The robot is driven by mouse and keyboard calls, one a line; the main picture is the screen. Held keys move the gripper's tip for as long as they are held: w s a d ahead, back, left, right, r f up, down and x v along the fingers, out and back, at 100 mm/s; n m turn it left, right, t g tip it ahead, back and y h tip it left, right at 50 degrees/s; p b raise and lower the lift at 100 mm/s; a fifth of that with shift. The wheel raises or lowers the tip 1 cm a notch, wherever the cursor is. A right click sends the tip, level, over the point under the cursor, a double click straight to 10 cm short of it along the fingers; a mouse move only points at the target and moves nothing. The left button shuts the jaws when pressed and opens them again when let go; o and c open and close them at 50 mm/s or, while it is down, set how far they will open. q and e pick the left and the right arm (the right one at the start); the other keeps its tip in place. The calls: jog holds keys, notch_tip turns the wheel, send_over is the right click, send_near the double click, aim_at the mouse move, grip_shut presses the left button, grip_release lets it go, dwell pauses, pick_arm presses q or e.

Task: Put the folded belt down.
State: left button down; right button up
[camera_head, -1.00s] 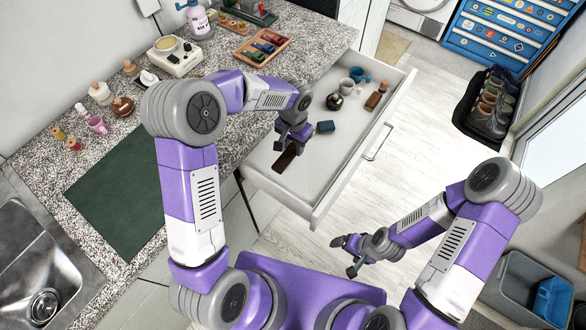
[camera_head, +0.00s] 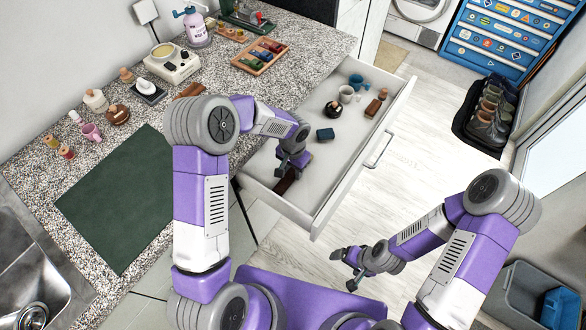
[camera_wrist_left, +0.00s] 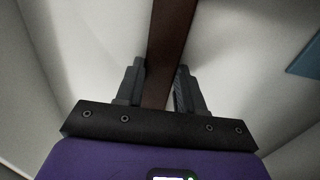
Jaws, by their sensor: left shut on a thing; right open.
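The folded belt (camera_head: 286,183) is a dark brown strip inside the open white drawer (camera_head: 350,185), close to its near-left end. My left gripper (camera_head: 290,167) reaches down into the drawer and is shut on the belt. In the left wrist view the belt (camera_wrist_left: 167,45) runs between the two dark fingers (camera_wrist_left: 160,85), with pale drawer surfaces around it. I cannot tell whether the belt touches the drawer floor. My right gripper (camera_head: 347,268) is open and empty, outside the drawer above the wooden floor.
In the drawer, a dark teal block (camera_head: 325,134), a dark round pot (camera_head: 333,108), a white mug (camera_head: 346,94), a blue mug (camera_head: 357,81) and a brown block (camera_head: 373,108) stand further back. The granite counter (camera_head: 225,85) borders the drawer on the left.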

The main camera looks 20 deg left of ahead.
aim_at(293, 172)
pick_arm(q)
jog(key=shift+f, duration=0.2)
jog(key=c, duration=0.7)
grip_release()
jog(key=shift+r, duration=0.1)
jog(key=shift+r, duration=0.25)
notch_tip(293, 172, up, 12)
jog(key=p, duration=0.3)
jog(key=shift+f, duration=0.15)
